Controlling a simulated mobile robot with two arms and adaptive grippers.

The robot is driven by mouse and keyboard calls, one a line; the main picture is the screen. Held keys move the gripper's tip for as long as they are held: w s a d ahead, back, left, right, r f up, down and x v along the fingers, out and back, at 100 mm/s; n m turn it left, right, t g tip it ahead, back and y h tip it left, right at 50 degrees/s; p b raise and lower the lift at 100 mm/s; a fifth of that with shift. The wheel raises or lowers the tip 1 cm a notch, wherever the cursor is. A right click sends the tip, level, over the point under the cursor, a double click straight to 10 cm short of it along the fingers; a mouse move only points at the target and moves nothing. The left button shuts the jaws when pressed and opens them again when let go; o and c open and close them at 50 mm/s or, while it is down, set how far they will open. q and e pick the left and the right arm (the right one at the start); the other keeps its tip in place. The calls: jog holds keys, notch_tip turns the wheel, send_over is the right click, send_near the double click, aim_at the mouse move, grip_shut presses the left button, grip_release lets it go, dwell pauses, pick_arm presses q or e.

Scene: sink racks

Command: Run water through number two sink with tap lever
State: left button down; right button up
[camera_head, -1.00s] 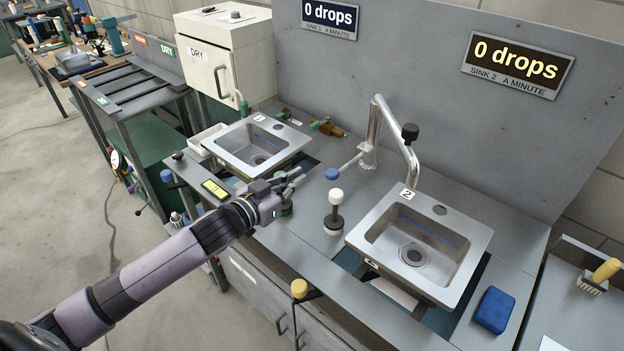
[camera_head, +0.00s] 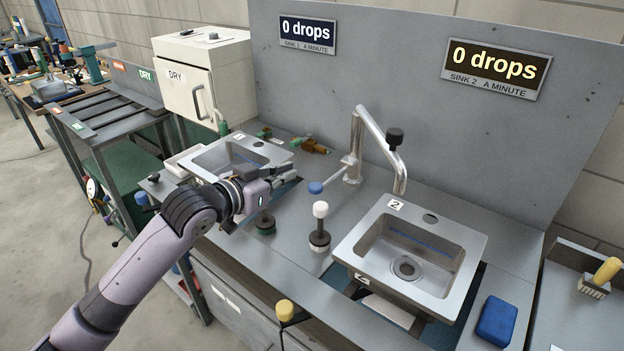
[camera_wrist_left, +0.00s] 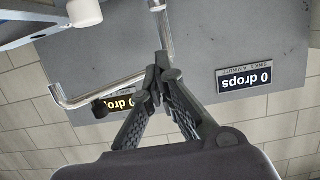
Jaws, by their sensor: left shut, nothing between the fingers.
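The number two sink (camera_head: 447,287) is a steel basin at the centre right, with an empty bowl and a drain in view. The tap (camera_head: 372,130) is a bent steel pipe behind it, its spout end over the sink's back left side. A lever with a blue knob (camera_head: 316,187) sticks out from the tap's base toward the left. My left gripper (camera_head: 290,172) is shut and empty, left of the blue knob and apart from it, in front of sink one. In the left wrist view its fingertips (camera_wrist_left: 156,78) meet, with the tap pipe (camera_wrist_left: 163,30) beyond. My right gripper is not in view.
The sink 2 sign (camera_head: 496,68) and the sink 1 sign (camera_head: 307,33) both read 0 drops. A white-knobbed post (camera_head: 320,225) stands between the sinks. Sink one (camera_head: 215,160) is partly behind my arm. A blue sponge (camera_head: 496,321) lies right of sink two.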

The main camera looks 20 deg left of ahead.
pick_arm(q)
jog(key=p, duration=0.2)
send_over(313, 191)
notch_tip(313, 191, down, 2)
jog(key=shift+s+f, duration=0.1)
jog(key=shift+f, duration=2.05)
jog(key=shift+s+a+f+t+b, duration=0.1)
jog(key=shift+s+f+t+b, duration=0.1)
jog(key=shift+f+b, duration=0.4)
jog(key=shift+s+a+f+t+b, duration=0.1)
jog(key=shift+f+t+b, duration=0.1)
jog(key=shift+f+b, duration=0.35)
jog(key=shift+s+f+t+b, duration=0.1)
jog(key=shift+f+t+b, duration=0.2)
jog(key=shift+f, duration=0.45)
jog(key=shift+r, duration=0.15)
dwell(0.7)
